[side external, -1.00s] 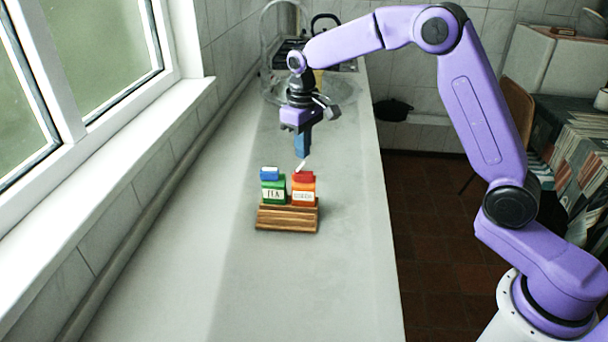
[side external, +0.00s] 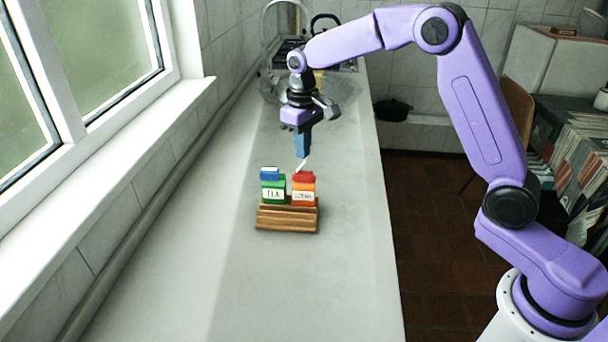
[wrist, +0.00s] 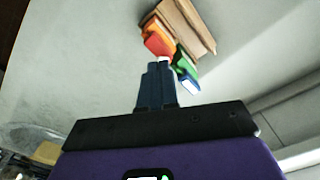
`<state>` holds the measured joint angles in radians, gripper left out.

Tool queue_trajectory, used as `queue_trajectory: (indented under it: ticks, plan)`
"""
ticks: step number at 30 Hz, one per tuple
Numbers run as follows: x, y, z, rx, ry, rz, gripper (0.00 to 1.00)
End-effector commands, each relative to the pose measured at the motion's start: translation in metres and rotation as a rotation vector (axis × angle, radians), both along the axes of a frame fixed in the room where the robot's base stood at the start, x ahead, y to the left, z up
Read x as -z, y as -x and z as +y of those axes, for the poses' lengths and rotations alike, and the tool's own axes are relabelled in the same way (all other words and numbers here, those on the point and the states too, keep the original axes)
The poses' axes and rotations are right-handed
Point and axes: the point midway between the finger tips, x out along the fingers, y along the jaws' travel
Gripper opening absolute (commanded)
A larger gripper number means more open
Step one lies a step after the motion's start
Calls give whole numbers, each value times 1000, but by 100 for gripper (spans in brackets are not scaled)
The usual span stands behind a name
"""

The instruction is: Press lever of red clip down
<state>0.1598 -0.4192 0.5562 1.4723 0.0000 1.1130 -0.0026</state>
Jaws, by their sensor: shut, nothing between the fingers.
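The red clip (side external: 303,177) sits on top of an orange packet (side external: 303,190). Its thin white lever (side external: 303,165) stands up at a slant above it. My gripper (side external: 302,156) is shut and empty, pointing down, with its tips close to the top of the lever. In the wrist view the blue fingertips (wrist: 160,68) lie beside the pale lever (wrist: 163,59). I cannot tell whether they touch it. The red clip shows just beyond the fingertips in that view, partly hidden.
A green packet labelled TEA (side external: 273,191) with a blue clip (side external: 269,174) stands left of the orange packet. Both stand in a wooden holder (side external: 287,224) on the pale counter. The counter in front is clear. A window and wall border the left side.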

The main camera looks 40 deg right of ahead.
Motion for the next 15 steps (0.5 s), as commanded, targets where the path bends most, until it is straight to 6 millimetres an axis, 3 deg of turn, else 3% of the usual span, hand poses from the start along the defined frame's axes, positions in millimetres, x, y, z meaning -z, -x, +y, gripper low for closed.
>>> queue_trajectory:
  ticks: [15]
  plan:
    - [5,0,0,0,0,0,0]
